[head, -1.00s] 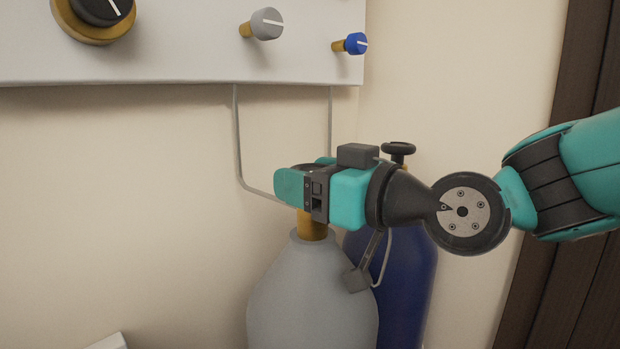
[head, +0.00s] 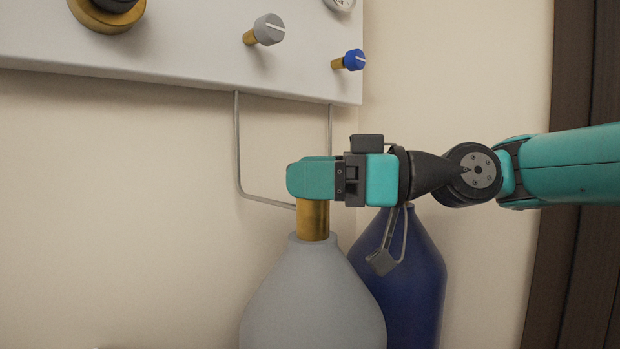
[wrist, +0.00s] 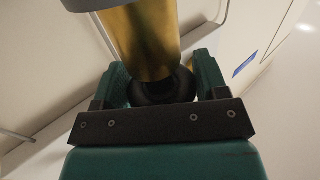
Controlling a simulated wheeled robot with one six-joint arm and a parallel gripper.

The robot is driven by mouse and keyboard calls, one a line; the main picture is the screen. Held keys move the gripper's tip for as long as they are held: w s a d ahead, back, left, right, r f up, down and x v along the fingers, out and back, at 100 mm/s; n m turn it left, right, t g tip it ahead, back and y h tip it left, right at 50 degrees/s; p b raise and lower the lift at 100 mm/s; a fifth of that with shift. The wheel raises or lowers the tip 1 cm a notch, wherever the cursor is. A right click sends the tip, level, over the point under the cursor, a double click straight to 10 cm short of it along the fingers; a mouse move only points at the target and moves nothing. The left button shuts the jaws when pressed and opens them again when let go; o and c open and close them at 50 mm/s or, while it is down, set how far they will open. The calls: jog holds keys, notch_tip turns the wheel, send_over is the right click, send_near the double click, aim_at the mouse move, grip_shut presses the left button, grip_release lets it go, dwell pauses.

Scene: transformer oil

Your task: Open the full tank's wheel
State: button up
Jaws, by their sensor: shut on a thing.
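A grey tank (head: 310,300) with a brass neck (head: 313,220) stands against the wall in the head view. My gripper (head: 308,178) is level at the top of this neck, coming from the right. Its fingers hide the tank's wheel in the head view. In the wrist view the black wheel (wrist: 160,88) sits between the two green fingers, below the brass neck (wrist: 143,40) in the picture. My gripper is shut on this wheel. Whether the tank is full cannot be seen.
A dark blue tank (head: 415,275) stands right behind the grey one; its top is hidden by my gripper. A white panel above carries a grey knob (head: 268,30) and a blue knob (head: 354,60). A thin pipe (head: 238,150) runs down the wall. A dark door frame (head: 570,270) is at right.

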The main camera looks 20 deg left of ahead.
jog(key=shift+n+g, duration=0.4)
jog(key=shift+g, duration=0.2)
jog(key=o, duration=0.9)
